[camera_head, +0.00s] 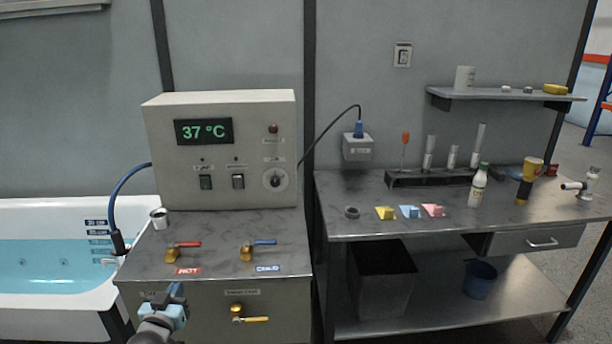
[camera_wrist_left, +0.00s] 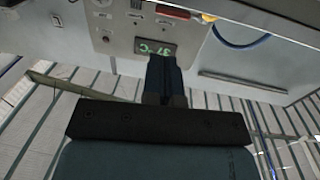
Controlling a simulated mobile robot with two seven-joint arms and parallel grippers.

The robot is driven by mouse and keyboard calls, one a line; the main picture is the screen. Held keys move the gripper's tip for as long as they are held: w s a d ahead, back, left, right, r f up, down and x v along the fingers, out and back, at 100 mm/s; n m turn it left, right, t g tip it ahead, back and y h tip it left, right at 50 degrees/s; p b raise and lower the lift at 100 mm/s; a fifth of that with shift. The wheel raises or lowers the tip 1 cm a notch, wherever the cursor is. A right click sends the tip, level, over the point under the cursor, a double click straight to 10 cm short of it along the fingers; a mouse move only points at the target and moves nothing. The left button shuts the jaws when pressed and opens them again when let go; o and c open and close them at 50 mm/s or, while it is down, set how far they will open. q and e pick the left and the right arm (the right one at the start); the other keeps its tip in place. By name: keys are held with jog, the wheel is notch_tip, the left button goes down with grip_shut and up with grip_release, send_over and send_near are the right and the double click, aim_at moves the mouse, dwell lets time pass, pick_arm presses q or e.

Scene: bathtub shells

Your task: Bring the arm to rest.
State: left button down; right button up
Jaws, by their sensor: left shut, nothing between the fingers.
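My left gripper (camera_head: 174,292) is at the bottom of the head view, in front of the metal cabinet's front face and left of its yellow-handled valve. Its fingers point up in the picture and are shut with nothing between them. In the left wrist view the shut fingers (camera_wrist_left: 165,75) show in front of the control box, which appears upside down. The rest of my left arm is mostly out of the picture. My right arm and gripper are not in view.
The control box (camera_head: 222,150) reads 37 °C. Red (camera_head: 184,246) and blue (camera_head: 260,246) valve handles stand on the cabinet top. A yellow-handled valve (camera_head: 246,318) juts from its front. A bathtub (camera_head: 75,210) with water is at left; a workbench (camera_head: 370,222) with bottles and blocks is at right.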

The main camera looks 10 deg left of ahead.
pick_arm(q)
jog(key=s+d+f+m+g+h, duration=0.1)
jog(key=s+d+f+g+h, duration=0.1)
jog(key=s+d+f, duration=0.45)
jog(key=s+d+f+m+g+h, duration=0.2)
jog(key=s+d+f, duration=0.2)
jog(key=s+d, duration=0.55)
jog(key=s+d+f+m+g+h, duration=0.1)
jog(key=s+d+f+g, duration=0.35)
jog(key=s, duration=0.65)
notch_tip(320, 180, up, 10)
jog(key=s+t+p, duration=0.2)
jog(key=p, duration=1)
jog(key=shift+d+f+h, duration=0.15)
jog(key=shift+h, duration=0.15)
